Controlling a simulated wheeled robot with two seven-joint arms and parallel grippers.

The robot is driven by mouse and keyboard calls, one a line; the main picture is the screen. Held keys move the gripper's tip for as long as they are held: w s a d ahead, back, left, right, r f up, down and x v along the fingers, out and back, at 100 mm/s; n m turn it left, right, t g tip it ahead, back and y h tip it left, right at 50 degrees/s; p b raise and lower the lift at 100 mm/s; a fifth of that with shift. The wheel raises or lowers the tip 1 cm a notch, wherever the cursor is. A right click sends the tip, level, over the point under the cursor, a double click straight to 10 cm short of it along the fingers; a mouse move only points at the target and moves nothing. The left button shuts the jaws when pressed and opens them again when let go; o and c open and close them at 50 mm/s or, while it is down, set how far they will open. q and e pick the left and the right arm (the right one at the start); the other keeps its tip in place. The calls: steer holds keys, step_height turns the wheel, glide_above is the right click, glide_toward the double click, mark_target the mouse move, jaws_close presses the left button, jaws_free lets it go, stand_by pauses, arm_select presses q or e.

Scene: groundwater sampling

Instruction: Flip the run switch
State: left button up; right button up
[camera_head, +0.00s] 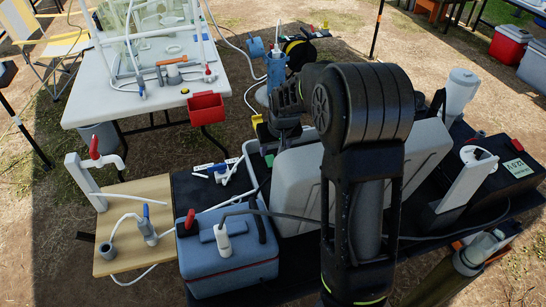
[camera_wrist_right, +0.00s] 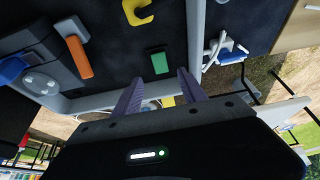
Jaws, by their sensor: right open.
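My right gripper (camera_head: 276,136) is at the far side of an open grey case (camera_head: 300,180), partly hidden by my own right arm. In the right wrist view the gripper (camera_wrist_right: 160,92) is open, with nothing between its two fingers. A small green rectangular piece (camera_wrist_right: 159,62) on the case's dark panel (camera_wrist_right: 120,55) lies just beyond the gap between the fingertips; contact cannot be told. An orange bar (camera_wrist_right: 78,56) and a yellow hook-shaped piece (camera_wrist_right: 136,12) are on the same panel. No label shows which one is the run switch. My left gripper is not in view.
A blue cooler (camera_head: 232,255) stands in front left of the case, with a hose running across. A wooden board (camera_head: 125,255) with a tap is at the left. A white table (camera_head: 150,100) stands behind. A black box (camera_head: 500,175) and a clear bottle (camera_head: 461,90) are at the right.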

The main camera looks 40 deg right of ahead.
mark_target(271, 160)
steer(key=x, duration=0.7)
steer(key=shift+w+f+b, duration=0.15)
steer(key=shift+f+b, duration=0.1)
steer(key=shift+b, duration=0.05)
steer(key=shift+c, duration=0.2)
jaws_close()
